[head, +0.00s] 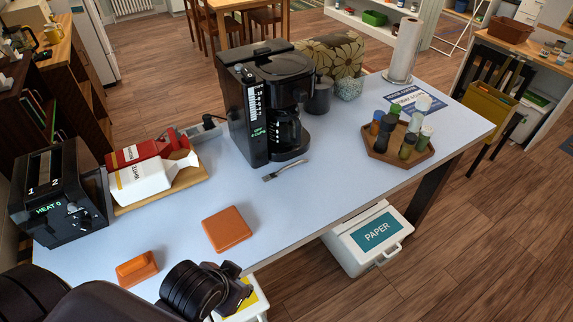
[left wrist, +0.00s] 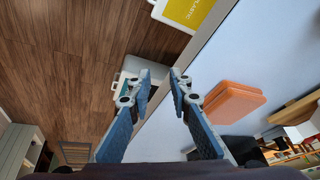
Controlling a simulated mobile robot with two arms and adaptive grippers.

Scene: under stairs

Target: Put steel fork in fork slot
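A steel fork (head: 285,170) lies flat on the pale blue table (head: 350,175), just in front of the black coffee maker (head: 272,100). My left gripper (head: 238,290) is at the table's front edge at the bottom of the head view, well short of the fork. In the left wrist view its two blue-grey fingers (left wrist: 161,83) stand apart with nothing between them. The fork does not show in the left wrist view. I cannot make out a fork slot in either view. My right gripper is not in view.
An orange square (head: 227,229) and a smaller orange block (head: 137,268) lie on the near left of the table. A toaster (head: 62,195), cartons (head: 150,172) and a wooden tray of jars (head: 398,148) stand around. A white paper bin (head: 370,236) is below the edge.

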